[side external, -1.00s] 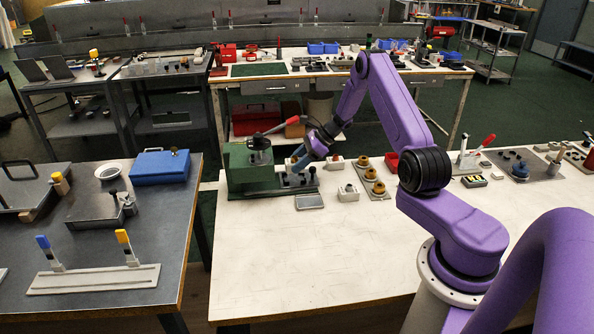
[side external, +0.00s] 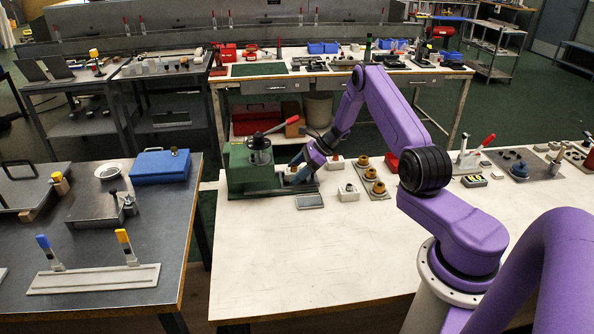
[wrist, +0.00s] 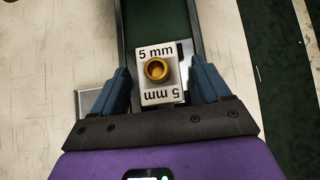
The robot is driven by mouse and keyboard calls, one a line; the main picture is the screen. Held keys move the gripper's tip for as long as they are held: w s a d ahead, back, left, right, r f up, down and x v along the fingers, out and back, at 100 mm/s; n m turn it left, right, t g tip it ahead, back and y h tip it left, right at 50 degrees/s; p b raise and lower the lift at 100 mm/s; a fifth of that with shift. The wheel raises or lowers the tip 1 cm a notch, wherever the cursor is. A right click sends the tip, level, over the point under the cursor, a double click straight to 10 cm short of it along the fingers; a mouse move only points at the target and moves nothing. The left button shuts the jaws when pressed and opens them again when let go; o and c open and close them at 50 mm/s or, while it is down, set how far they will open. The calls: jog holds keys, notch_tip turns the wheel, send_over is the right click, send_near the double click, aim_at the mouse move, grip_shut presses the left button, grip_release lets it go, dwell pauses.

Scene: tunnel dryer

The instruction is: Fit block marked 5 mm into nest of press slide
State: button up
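The white block marked 5 mm (wrist: 146,92), with a brass bushing in its top, shows in the wrist view between my fingers. It lies over the press slide (wrist: 194,32), near a bright metal part; whether it is seated in the nest is hidden. My gripper (wrist: 159,78) is open, with one blue finger on each side of the block and a narrow gap at both sides. In the side view my gripper (side external: 291,171) is low at the slide of the green press (side external: 240,165), and the block cannot be made out there.
A grey flat plate (side external: 310,202) lies in front of the press. The press lever (side external: 279,126) rises above the slide. The front of the white table is clear.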

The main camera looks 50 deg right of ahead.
jog(key=shift+s+d+r, duration=0.1)
jog(key=shift+d+r, duration=0.05)
jog(key=shift+r, duration=0.15)
jog(key=v, duration=1.1)
jog(key=shift+s+r, duration=0.2)
jog(key=shift+r, duration=0.05)
jog(key=shift+d, duration=0.15)
